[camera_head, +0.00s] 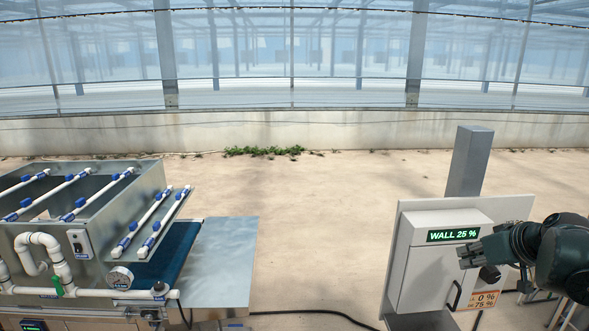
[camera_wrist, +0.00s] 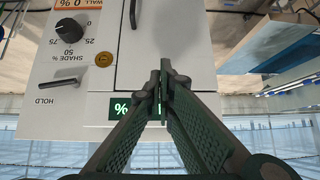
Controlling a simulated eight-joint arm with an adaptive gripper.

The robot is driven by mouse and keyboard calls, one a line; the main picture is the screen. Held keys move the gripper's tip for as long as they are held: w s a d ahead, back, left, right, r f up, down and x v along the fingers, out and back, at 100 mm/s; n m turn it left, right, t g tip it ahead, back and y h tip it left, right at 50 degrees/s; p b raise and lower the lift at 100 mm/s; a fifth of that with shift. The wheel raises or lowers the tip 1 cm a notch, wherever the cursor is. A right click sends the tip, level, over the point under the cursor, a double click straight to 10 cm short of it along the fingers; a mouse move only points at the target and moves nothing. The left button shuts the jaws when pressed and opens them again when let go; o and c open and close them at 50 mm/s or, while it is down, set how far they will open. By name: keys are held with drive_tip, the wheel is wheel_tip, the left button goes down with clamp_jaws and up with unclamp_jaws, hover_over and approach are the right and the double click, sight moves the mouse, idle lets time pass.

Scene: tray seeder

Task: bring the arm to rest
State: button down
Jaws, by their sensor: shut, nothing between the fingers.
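My gripper (camera_head: 466,256) is shut and empty, at the right of the head view. It is in front of the right part of a white control box (camera_head: 420,262), just below the green display (camera_head: 453,235) reading "WALL 25 %". In the wrist view the fingertips (camera_wrist: 161,88) meet in front of the box front and cover part of the display (camera_wrist: 124,107). I cannot tell whether they touch the box. My dark arm comes in from the right edge.
A black knob (camera_wrist: 69,30) and a HOLD lever (camera_wrist: 58,83) sit beside the box door. A handle (camera_head: 452,296) is on the door. A grey post (camera_head: 468,162) stands behind the panel. The metal seeder (camera_head: 180,262) stands left. The floor (camera_head: 310,225) between is clear, except for a black cable.

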drive_tip(key=s+a+f+g+b, duration=0.1)
drive_tip(key=s+a+f+b, duration=0.2)
drive_tip(key=a, duration=0.6)
drive_tip(key=s+a+f+g+b, duration=0.1)
drive_tip(key=s+a+f, duration=0.35)
drive_tip(key=a, duration=0.45)
drive_tip(key=s+a+f+b, duration=0.4)
drive_tip(key=s+a+f, duration=0.4)
drive_tip(key=s+a, duration=0.2)
drive_tip(key=shift+s+a+h, duration=0.25)
drive_tip(key=shift+s+h, duration=0.05)
drive_tip(key=shift+s, duration=0.4)
drive_tip(key=shift+r, duration=0.15)
